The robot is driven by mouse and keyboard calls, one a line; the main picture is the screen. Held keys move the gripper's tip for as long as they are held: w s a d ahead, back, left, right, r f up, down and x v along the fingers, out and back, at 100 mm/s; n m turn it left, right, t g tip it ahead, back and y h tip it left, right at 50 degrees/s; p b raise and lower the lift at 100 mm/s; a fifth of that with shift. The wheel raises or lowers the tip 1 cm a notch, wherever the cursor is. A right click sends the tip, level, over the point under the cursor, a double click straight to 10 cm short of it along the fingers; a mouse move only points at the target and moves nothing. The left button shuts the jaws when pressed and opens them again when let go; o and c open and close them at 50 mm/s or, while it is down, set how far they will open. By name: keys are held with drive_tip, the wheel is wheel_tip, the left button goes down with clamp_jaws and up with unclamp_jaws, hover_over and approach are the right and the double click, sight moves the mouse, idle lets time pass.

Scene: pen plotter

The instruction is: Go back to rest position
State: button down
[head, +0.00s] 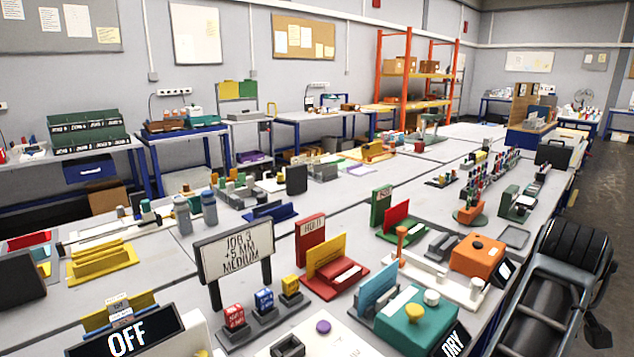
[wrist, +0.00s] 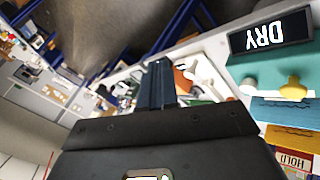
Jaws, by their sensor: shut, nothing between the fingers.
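My gripper (wrist: 157,66) shows in the wrist view with its dark fingers together and nothing between them. It points out past the edge of a white bench, with the floor beyond. In the head view my dark arm is at the right edge, beside the bench, and I cannot make out the fingertips there. The teal box with a yellow knob (head: 411,318) is on the bench left of my arm. It also shows at the right of the wrist view (wrist: 270,75), apart from the fingers.
A display reading DRY (head: 455,342) stands by the teal box, near my arm. An orange box (head: 478,257) and a grey tray (head: 513,237) are also near the right bench edge. A JOB 3 sign (head: 236,255) stands mid-bench. The floor aisle (head: 600,185) at right looks clear.

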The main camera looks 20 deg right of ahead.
drive_tip(key=d+r+n+t+h, duration=0.3)
drive_tip(key=r+t+h, duration=0.1)
drive_tip(key=r+h, duration=0.15)
drive_tip(key=s+a+f+n+t+y, duration=0.3)
drive_tip(key=s+a+f+t+y, duration=0.1)
drive_tip(key=a, duration=0.6)
drive_tip(key=s+a+f+n+t+y, duration=0.3)
drive_tip(key=s+a+f+t+y, duration=0.15)
drive_tip(key=a, duration=0.45)
drive_tip(key=s+a+m+y, duration=0.4)
drive_tip(key=s+a+m, duration=0.2)
drive_tip(key=s+a, duration=1.2)
drive_tip(key=shift+s, duration=0.15)
